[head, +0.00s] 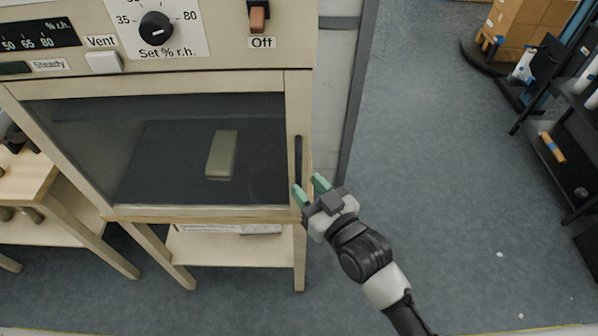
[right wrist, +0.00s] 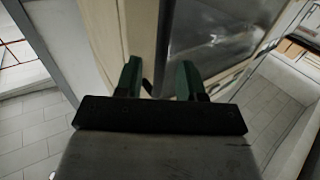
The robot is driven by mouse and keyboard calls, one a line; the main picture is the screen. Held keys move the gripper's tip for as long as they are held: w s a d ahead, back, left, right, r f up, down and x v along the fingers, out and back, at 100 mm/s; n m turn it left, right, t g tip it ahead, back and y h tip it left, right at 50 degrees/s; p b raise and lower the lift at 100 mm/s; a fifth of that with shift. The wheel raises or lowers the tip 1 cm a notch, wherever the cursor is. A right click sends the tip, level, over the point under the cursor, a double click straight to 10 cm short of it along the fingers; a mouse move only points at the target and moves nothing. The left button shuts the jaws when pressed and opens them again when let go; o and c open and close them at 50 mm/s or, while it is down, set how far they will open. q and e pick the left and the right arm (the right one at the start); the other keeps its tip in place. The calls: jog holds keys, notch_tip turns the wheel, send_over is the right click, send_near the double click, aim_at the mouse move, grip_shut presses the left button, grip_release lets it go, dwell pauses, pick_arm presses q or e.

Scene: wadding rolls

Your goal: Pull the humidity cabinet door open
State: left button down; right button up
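The humidity cabinet (head: 295,100) stands at the left in the head view. Its glass-fronted door (head: 160,213) looks closed, with a greenish-grey block (head: 222,155) showing behind the glass. A black vertical handle (head: 298,158) is at the door's right edge. My right gripper (head: 309,187) is open, its green fingertips near the handle's lower end. In the right wrist view the gripper (right wrist: 159,80) has its fingers apart, with a short dark piece, likely the handle (right wrist: 147,88), between them. I cannot tell whether it touches. My left gripper is not in view.
Above the door are a Set % r.h. knob (head: 156,28), a Vent button (head: 104,62) and an Off switch (head: 258,18). A wooden table (head: 60,205) stands at left. Open floor (head: 430,130) lies to the right, with a black shelf (head: 565,170) and cardboard boxes (head: 525,22) beyond.

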aim_at(300, 180)
jog(key=shift+x, duration=1.85)
grip_shut()
